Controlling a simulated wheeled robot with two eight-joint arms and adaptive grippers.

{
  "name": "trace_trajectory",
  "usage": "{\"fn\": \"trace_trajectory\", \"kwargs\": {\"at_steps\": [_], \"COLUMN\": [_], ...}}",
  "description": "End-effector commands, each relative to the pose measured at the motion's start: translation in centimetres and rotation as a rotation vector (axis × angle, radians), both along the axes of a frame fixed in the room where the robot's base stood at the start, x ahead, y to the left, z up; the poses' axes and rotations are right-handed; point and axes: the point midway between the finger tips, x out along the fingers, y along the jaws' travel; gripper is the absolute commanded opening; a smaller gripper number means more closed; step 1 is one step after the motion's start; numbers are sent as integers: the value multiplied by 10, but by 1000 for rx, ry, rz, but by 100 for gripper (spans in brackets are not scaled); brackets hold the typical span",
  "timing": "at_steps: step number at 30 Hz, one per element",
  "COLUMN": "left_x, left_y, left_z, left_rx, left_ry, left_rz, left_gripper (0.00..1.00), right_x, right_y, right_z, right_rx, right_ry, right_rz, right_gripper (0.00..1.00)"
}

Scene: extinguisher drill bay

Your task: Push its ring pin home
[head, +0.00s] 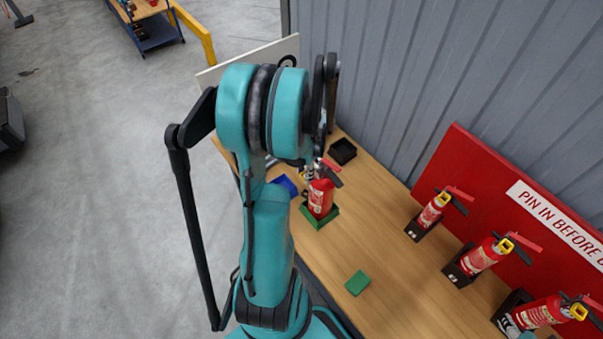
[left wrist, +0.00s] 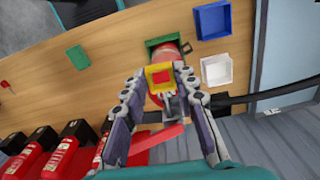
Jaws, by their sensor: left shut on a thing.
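A red fire extinguisher (head: 320,198) stands in a green holder (head: 318,221) on the wooden bench, its red lever (left wrist: 155,144) on top. In the left wrist view its body lies beyond my fingers, partly hidden. My left gripper (left wrist: 158,78) has one finger on each side of the yellow ring pin (left wrist: 158,68) at the extinguisher's head and is shut on it. In the head view my arm hides most of that gripper. How deep the pin sits cannot be told. My right gripper is not in view.
Several other extinguishers (head: 431,214) with yellow rings stand in dark holders by a red signboard (head: 470,170). A blue tray (left wrist: 212,20), a white tray (left wrist: 217,70) and a dark tray (head: 343,151) are near. A green block (head: 358,283) lies on the open bench.

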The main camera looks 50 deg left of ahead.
Motion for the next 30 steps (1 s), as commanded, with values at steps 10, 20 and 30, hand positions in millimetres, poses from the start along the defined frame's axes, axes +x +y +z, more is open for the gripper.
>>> {"fn": "trace_trajectory", "kwargs": {"at_steps": [10, 20, 30], "left_x": [15, 29, 39], "left_y": [-1, -1, -2], "left_z": [0, 0, 0], "left_rx": [0, 0, 0], "left_ry": [0, 0, 0], "left_rz": [0, 0, -1], "left_gripper": [0, 0, 0], "right_x": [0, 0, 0], "right_y": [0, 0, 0], "right_z": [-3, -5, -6], "right_rx": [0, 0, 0], "right_ry": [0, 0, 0], "right_rz": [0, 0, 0], "right_gripper": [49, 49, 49]}}
